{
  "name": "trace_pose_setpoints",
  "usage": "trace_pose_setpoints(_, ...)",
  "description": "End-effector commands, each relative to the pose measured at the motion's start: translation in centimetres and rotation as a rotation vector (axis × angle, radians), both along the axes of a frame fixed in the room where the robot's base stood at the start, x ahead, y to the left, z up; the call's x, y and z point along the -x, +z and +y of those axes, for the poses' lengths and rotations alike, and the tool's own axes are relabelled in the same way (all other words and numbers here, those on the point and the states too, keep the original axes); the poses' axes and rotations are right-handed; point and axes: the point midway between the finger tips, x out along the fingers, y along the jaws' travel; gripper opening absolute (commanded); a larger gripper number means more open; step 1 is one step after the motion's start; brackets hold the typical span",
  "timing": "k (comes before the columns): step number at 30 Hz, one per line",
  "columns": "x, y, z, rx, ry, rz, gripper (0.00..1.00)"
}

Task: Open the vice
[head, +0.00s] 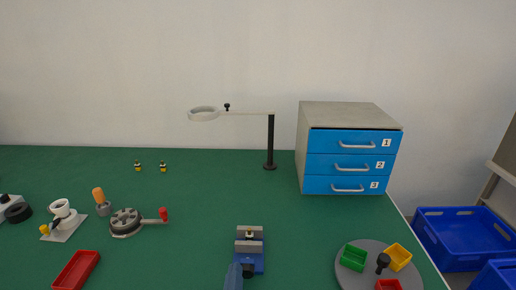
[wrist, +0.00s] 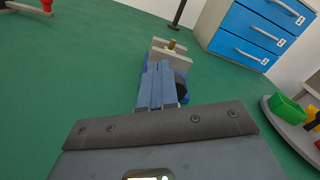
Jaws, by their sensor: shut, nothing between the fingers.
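The vice (head: 249,247) stands at the front middle of the green table, with a blue body and two pale grey jaws. In the wrist view its jaws (wrist: 172,53) show just beyond my fingertips, with a small brass-coloured piece between them. Contact cannot be told.
A round grey tray (head: 346,278) with coloured bins is at right. A blue-drawer cabinet (head: 350,150) and a ring lamp (head: 270,145) stand behind. A red tray (head: 76,269) and a round crank device (head: 126,223) are at left. The table between is clear.

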Motion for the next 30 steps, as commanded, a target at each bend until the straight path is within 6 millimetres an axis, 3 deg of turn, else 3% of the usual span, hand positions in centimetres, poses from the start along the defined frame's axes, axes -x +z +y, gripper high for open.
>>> trace_pose_setpoints(1,0.21,-0.74,-0.27,0.004,-0.005,0.011,0.0)
trace_pose_setpoints(12,0.35,-1.11,-0.2,0.004,-0.005,0.015,0.0)
trace_pose_setpoints(30,0.56,-0.34,0.51,0.005,-0.005,0.011,0.0)
